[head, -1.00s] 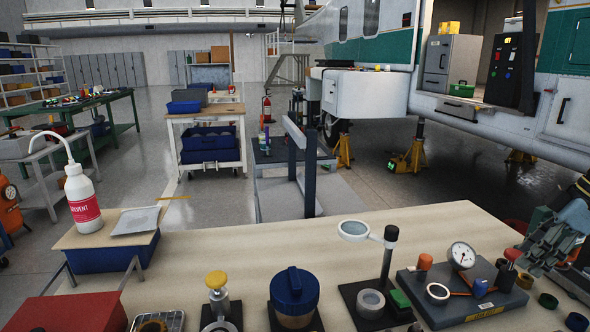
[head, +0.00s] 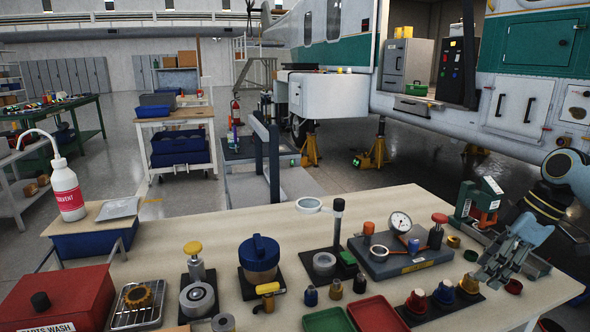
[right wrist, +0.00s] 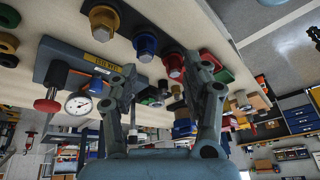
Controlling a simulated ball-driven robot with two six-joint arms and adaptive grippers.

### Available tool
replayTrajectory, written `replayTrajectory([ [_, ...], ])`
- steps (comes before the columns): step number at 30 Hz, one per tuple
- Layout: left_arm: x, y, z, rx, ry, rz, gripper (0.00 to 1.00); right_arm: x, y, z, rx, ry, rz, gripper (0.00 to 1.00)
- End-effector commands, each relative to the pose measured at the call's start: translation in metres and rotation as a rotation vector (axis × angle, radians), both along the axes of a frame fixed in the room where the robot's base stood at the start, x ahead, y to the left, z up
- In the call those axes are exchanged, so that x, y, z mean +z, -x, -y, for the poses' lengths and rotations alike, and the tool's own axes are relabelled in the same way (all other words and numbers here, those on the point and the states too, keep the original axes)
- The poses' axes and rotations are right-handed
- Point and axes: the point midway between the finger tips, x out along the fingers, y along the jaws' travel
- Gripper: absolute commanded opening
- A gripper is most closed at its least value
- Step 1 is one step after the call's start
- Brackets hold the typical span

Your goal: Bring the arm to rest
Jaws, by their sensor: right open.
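My right gripper (head: 508,256) is at the right end of the workbench (head: 215,229) in the head view, its grey fingers pointing down and to the left above the bench's right part. It also shows in the right wrist view (right wrist: 167,85), with its two fingers spread apart and nothing between them. The yellow-banded right arm (head: 552,196) comes in from the right edge. My left gripper is in neither view.
A grey block with a dial gauge (head: 400,222) stands left of the gripper. Capped fittings in red, blue and yellow (head: 443,292) sit on a dark strip below it. A green device (head: 478,205) stands behind it. A solvent bottle (head: 67,190) and red parts-wash box (head: 60,298) are left.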

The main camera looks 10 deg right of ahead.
Motion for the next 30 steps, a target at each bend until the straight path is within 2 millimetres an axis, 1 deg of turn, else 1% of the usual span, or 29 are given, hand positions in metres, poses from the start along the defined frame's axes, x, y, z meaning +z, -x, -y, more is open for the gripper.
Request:
replayTrajectory([
  [5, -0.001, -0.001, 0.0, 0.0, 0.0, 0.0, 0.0, -0.033, 0.02, -0.015, -0.002, -0.031, -0.058, 0.49],
  [8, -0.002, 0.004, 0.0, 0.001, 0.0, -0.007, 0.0, -0.058, 0.036, -0.025, -0.009, -0.045, -0.1, 0.49],
  [11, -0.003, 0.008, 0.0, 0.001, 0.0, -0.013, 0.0, -0.089, 0.056, -0.034, -0.027, -0.054, -0.148, 0.49],
  [13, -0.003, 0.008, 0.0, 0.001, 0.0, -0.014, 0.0, -0.113, 0.071, -0.042, -0.045, -0.058, -0.182, 0.49],
  [16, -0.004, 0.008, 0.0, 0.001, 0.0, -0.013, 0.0, -0.161, 0.105, -0.054, -0.103, -0.051, -0.249, 0.49],
  [17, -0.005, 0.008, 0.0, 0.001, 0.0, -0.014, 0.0, -0.178, 0.118, -0.058, -0.127, -0.046, -0.272, 0.49],
  [18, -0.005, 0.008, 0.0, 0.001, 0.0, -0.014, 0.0, -0.2, 0.135, -0.064, -0.16, -0.036, -0.301, 0.49],
  [20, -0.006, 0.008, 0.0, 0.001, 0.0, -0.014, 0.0, -0.235, 0.166, -0.073, -0.219, -0.013, -0.345, 0.49],
  [21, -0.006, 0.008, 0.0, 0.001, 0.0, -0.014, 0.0, -0.258, 0.187, -0.079, -0.26, 0.007, -0.373, 0.49],
  [23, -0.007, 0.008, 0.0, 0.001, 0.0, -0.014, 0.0, -0.29, 0.223, -0.088, -0.321, 0.043, -0.412, 0.49],
  [24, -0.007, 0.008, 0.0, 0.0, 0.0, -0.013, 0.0, -0.311, 0.248, -0.095, -0.361, 0.069, -0.435, 0.49],
  [26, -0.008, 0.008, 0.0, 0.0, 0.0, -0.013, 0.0, -0.34, 0.288, -0.106, -0.423, 0.113, -0.465, 0.49],
  [27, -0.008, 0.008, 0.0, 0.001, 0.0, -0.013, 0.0, -0.357, 0.316, -0.113, -0.463, 0.144, -0.482, 0.49],
  [29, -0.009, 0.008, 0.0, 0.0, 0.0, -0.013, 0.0, -0.381, 0.359, -0.126, -0.52, 0.193, -0.498, 0.49],
  [30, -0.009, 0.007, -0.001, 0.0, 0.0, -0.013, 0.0, -0.395, 0.388, -0.134, -0.556, 0.224, -0.501, 0.49],
])
